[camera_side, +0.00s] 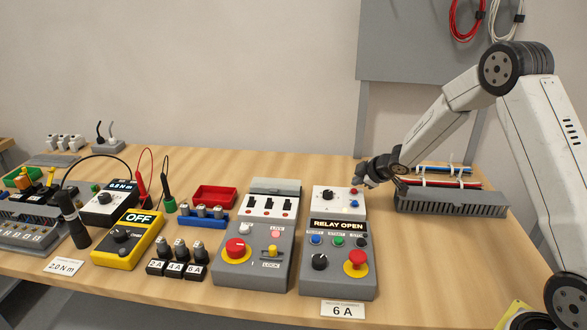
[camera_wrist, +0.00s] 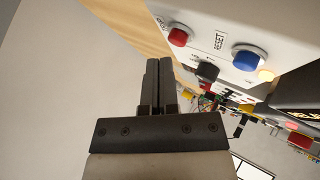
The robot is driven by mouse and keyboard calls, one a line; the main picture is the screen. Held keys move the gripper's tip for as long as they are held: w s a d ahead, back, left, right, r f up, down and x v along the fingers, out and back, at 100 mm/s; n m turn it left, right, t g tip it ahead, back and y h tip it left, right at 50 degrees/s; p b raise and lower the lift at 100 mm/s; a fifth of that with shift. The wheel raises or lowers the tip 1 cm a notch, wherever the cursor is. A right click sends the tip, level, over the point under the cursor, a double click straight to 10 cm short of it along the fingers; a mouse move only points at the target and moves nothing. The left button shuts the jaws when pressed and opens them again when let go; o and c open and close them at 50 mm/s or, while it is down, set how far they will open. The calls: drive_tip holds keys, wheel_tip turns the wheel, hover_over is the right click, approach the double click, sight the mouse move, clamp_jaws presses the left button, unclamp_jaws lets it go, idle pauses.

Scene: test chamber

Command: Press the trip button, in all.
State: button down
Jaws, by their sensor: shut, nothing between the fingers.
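The relay tester (camera_side: 338,245) is a grey box with a white upper face, and its display (camera_side: 338,224) reads RELAY OPEN. The white face carries a black knob (camera_side: 328,195), a small red button (camera_side: 354,191) and a blue button. In the wrist view the red button (camera_wrist: 179,37) has a label too small to read. The blue button (camera_wrist: 246,58) there is marked RESET. My gripper (camera_side: 364,183) is shut and empty, just above and right of the red button. In the wrist view its fingertips (camera_wrist: 159,62) point close by the red button; I cannot tell whether they touch.
A grey wire duct (camera_side: 450,203) with cables lies right of the tester. A grey switch box (camera_side: 257,245) stands close on its left. A 6 A card (camera_side: 343,309) lies in front. Meters, fuses and a red tray (camera_side: 214,196) fill the bench further left.

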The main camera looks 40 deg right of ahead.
sight(356, 192)
drive_tip(key=shift+r, duration=0.2)
drive_tip(key=shift+r, duration=2.35)
drive_tip(key=s+a+m+g, duration=0.2)
drive_tip(key=s+a, duration=0.3)
drive_tip(key=s, duration=0.3)
drive_tip(key=s+a+f+m+g, duration=0.1)
drive_tip(key=s+a+m+g, duration=0.1)
drive_tip(key=s+a, duration=0.4)
drive_tip(key=s+a+m+g, duration=0.2)
drive_tip(key=s+a+m, duration=0.2)
drive_tip(key=s, duration=0.7)
drive_tip(key=shift+s+a+f+g, duration=0.15)
drive_tip(key=shift+s+a+g, duration=0.2)
drive_tip(key=shift+a, duration=0.7)
